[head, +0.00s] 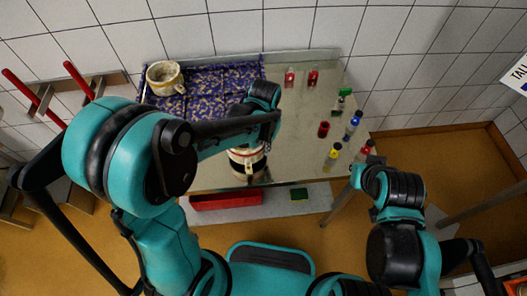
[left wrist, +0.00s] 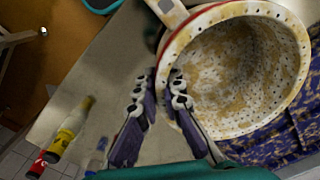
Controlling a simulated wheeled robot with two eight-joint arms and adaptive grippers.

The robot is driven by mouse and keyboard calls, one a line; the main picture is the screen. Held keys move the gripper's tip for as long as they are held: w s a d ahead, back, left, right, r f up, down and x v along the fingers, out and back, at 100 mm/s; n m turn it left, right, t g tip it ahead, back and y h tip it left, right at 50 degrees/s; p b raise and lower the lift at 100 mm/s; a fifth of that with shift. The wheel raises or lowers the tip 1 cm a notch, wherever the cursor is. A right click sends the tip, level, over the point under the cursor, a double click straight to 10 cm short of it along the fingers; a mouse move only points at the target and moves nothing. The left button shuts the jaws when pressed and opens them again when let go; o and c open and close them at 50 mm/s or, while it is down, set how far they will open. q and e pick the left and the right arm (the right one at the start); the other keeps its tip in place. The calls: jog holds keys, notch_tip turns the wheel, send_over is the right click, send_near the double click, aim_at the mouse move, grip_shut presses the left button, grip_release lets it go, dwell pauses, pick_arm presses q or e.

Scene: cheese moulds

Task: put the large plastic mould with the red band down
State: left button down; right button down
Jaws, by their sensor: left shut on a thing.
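The large white plastic mould with the red band (head: 247,154) is near the front edge of the metal table, under my left forearm. In the left wrist view the mould (left wrist: 290,45) shows its perforated, tan-stained inside and red-edged rim. My left gripper (left wrist: 162,80) is shut on the mould's wall at the rim. In the head view the fingers are mostly hidden by my arm. I cannot tell whether the mould's base touches the table. My right arm is at the right, off the table, and its fingers do not show.
Another mould (head: 165,78) with a yellowish rim stands on the purple patterned cloth (head: 215,78) at back left. Several small bottles, one yellow (head: 332,158) and one blue (head: 352,126), stand along the table's right side. The table's middle (head: 298,125) is clear. A red tray (head: 226,200) lies below the front edge.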

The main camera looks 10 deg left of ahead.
pick_arm(q)
notch_tip(320, 180, down, 3)
jog(key=shift+r+b, duration=0.2)
jog(key=shift+b, duration=0.1)
jog(key=shift+f, duration=0.1)
jog(key=c, duration=1.7)
grip_release()
